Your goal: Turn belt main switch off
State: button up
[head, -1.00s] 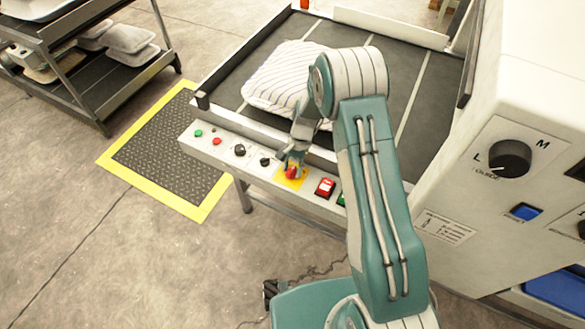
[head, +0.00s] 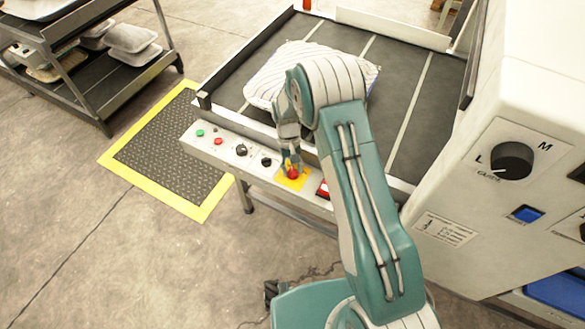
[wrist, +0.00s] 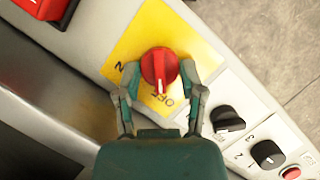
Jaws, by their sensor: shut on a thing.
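The belt main switch is a red rotary knob (wrist: 158,68) on a yellow plate (wrist: 192,48). Its white pointer mark faces the lower side, towards the printed OFF; part of the ON label shows to the left. In the head view the red knob (head: 293,173) sits on the belt's front control strip. My gripper (wrist: 159,82) is shut on the knob, with one finger on each side of it. In the head view my gripper (head: 290,163) reaches down onto the knob from above, and its fingers hide part of it.
A striped pillow (head: 268,77) lies on the dark belt (head: 412,75) behind my arm. Black knobs (wrist: 227,120) and a red rocker switch (wrist: 42,8) flank the yellow plate. A white machine (head: 540,100) stands at the right, a shelf rack (head: 120,88) at the far left.

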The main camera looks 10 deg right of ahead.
jog(key=shift+w+a+n, duration=0.1)
jog(key=shift+n, duration=0.3)
jog(key=o, duration=1.1)
jog(key=shift+o, duration=0.2)
jog(key=v, duration=1.1)
jog(key=shift+a+r, duration=0.25)
jog(key=shift+r, duration=0.15)
jog(key=shift+w, duration=0.1)
